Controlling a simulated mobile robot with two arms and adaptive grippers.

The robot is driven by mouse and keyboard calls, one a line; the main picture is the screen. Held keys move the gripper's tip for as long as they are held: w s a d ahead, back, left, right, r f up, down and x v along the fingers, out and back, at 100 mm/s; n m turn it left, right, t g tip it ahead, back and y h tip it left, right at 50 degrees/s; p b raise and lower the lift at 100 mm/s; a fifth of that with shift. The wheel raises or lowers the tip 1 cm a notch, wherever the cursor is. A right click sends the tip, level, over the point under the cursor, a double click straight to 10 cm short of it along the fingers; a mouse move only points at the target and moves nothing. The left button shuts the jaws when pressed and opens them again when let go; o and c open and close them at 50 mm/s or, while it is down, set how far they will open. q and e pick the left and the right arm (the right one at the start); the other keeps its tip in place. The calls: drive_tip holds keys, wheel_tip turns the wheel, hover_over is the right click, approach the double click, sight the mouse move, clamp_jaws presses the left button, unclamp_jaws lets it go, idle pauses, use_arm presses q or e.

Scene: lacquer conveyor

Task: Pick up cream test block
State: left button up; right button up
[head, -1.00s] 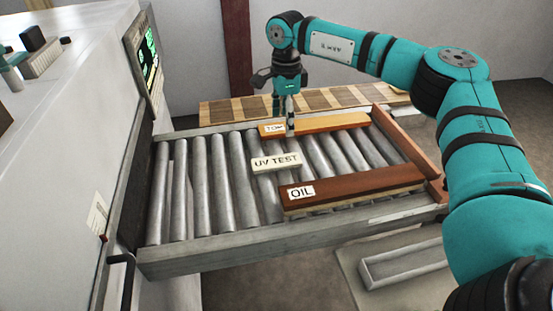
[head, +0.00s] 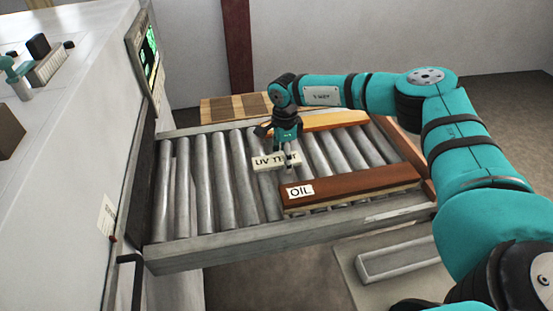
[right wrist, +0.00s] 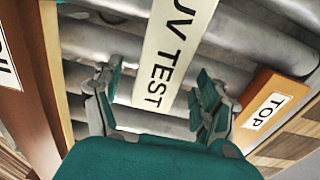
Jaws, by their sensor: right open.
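The cream test block (head: 263,163), marked UV TEST, lies on the metal rollers between two wooden boards. My right gripper (head: 288,162) is over the block and covers part of its lettering in the head view. In the right wrist view the block (right wrist: 178,40) runs between the two spread fingers of the open gripper (right wrist: 158,85), with a gap on each side. I cannot tell how far the fingertips are above the rollers. My left gripper is not in view.
A dark red-brown board marked OIL (head: 360,184) lies in front of the block. An orange board marked TOP (right wrist: 268,108) lies behind it. The roller conveyor's front rail (head: 300,240) borders the rollers. The rollers left of the block are clear.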

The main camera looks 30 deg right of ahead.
drive_tip(key=c, duration=1.4)
